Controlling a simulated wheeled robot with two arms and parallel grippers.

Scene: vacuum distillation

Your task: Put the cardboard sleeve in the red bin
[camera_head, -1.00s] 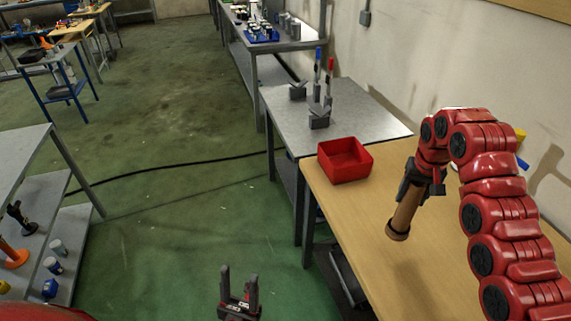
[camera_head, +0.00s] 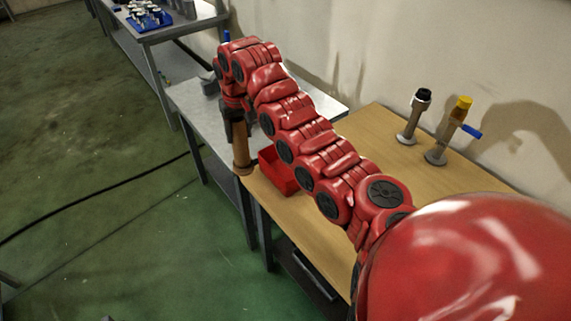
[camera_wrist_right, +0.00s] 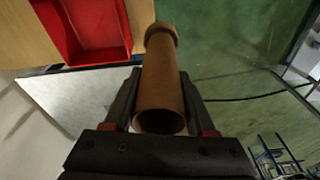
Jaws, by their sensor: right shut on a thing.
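The cardboard sleeve (camera_head: 241,155) is a brown tube with a wider rim at its lower end. My right gripper (camera_head: 236,122) is shut on it and holds it hanging near upright in the head view. In the right wrist view the sleeve (camera_wrist_right: 162,80) lies between the two dark fingers of the gripper (camera_wrist_right: 160,98). The red bin (camera_head: 280,174) stands on the wooden table, just right of the sleeve in the head view, partly hidden by my right arm. In the wrist view the bin (camera_wrist_right: 88,30) is at top left, its inside visible and empty, apart from the sleeve. My left gripper is not in view.
The wooden table (camera_head: 330,250) has two upright stands at its back, one black-topped (camera_head: 414,115) and one yellow-topped (camera_head: 449,130). A grey metal table (camera_head: 190,100) adjoins it. Green floor (camera_head: 130,230) with a black cable lies left.

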